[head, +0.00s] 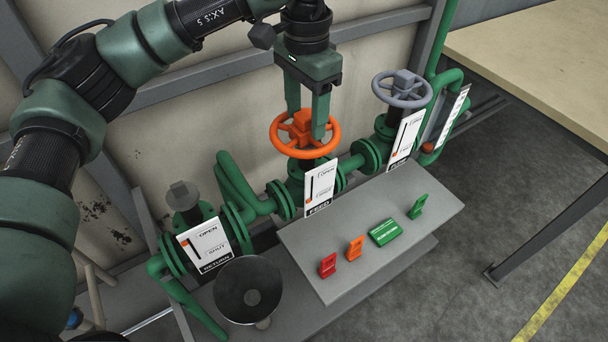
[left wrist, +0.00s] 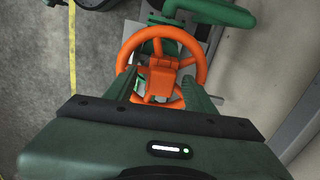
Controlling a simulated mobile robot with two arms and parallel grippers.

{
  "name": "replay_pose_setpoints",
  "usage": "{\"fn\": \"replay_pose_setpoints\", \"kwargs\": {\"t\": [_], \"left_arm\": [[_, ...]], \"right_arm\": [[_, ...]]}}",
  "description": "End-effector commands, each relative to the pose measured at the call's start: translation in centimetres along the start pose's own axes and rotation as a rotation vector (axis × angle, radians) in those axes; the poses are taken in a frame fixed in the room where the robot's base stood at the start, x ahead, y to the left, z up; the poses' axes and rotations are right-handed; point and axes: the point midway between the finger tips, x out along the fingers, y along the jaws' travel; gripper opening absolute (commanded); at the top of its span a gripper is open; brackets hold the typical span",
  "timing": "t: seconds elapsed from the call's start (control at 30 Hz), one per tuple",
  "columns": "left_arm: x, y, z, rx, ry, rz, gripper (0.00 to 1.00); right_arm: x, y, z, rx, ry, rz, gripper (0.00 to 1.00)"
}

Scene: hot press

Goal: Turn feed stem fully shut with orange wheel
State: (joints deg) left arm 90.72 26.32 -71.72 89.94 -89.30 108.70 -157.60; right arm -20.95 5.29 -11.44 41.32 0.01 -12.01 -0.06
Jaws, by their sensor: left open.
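The orange wheel (head: 305,134) sits on the feed stem in the middle of the green pipe run, behind the white FEED plate (head: 321,186). My left gripper (head: 307,128) comes down over the wheel from above, its fingers open on either side of the hub. In the left wrist view the orange wheel (left wrist: 162,62) shows between and beyond the two green fingers (left wrist: 162,88), with its square hub between them. Whether the fingers touch the wheel cannot be told. The feed stem itself is hidden under the wheel. My right gripper is not in view.
The RETURN valve (head: 183,196) at left has a bare stem. A grey shelf (head: 440,215) in front holds red, orange and green tags. A wooden table (head: 540,50) is at right.

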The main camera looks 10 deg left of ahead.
Motion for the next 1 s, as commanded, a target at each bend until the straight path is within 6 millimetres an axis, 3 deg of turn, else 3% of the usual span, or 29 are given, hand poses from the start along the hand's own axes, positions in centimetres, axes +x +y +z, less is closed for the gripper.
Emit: {"fn": "replay_pose_setpoints", "kwargs": {"t": [0.17,0.6,1.0], "left_arm": [[-2.0,0.0,0.0,0.0,0.001,0.0,0.55],[-7.6,0.0,0.0,-0.001,0.002,-0.001,0.55],[-7.7,0.0,0.0,-0.001,0.002,0.0,0.55]], "right_arm": [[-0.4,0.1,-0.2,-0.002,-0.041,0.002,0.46],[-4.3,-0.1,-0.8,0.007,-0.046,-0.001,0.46],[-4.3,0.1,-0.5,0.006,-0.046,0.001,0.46]]}}
